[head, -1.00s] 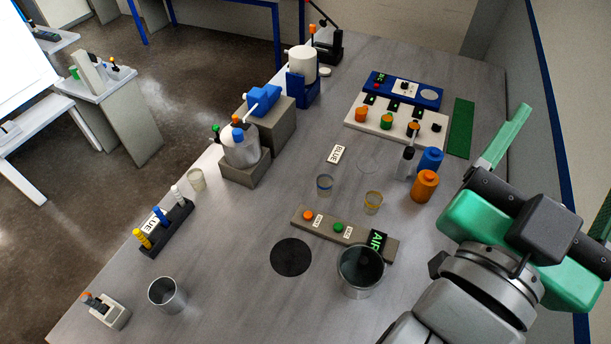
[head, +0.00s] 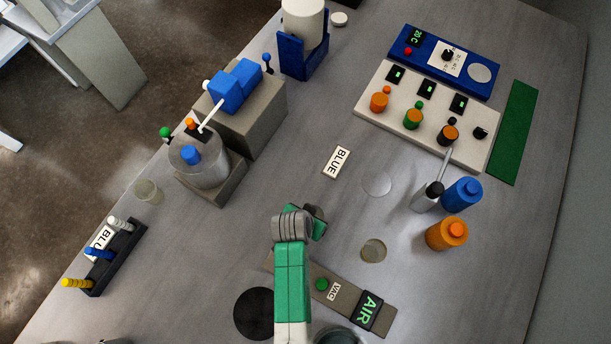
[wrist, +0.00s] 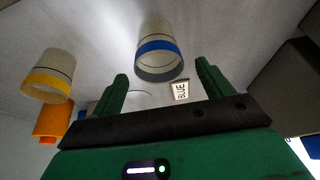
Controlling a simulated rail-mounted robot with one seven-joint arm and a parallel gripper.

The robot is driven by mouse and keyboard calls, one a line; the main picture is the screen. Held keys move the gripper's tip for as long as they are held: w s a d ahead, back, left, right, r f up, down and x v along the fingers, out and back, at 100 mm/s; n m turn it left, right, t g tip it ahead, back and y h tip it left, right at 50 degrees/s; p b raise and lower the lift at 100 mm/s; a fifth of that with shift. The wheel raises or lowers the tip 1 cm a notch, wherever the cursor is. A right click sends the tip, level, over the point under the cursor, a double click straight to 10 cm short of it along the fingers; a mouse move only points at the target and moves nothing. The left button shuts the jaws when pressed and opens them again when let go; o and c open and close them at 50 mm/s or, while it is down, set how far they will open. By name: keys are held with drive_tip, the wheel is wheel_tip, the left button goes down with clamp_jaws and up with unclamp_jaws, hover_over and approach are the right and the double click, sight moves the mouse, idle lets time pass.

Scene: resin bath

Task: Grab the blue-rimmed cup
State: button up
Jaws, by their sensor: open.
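The blue-rimmed cup (wrist: 158,48) is a clear cup with a blue band, seen in the wrist view ahead of my gripper (wrist: 162,72). My two green fingers are apart, one on each side of the cup's near end, with gaps visible between them and the cup. In the head view my gripper (head: 312,222) covers the cup's place near the BLUE label (head: 336,163), so the cup is hidden there. A similar yellow-rimmed cup (head: 373,250) stands to the right; it also shows at the left in the wrist view (wrist: 47,78).
The AIR/VAC panel (head: 345,299) lies just in front. A clear disc (head: 376,184) lies beyond my gripper. A pump block (head: 245,110) stands at the back left.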

drive_tip(key=shift+s+x, duration=0.2)
drive_tip(key=shift+x, duration=3.6)
drive_tip(key=c, duration=1.1)
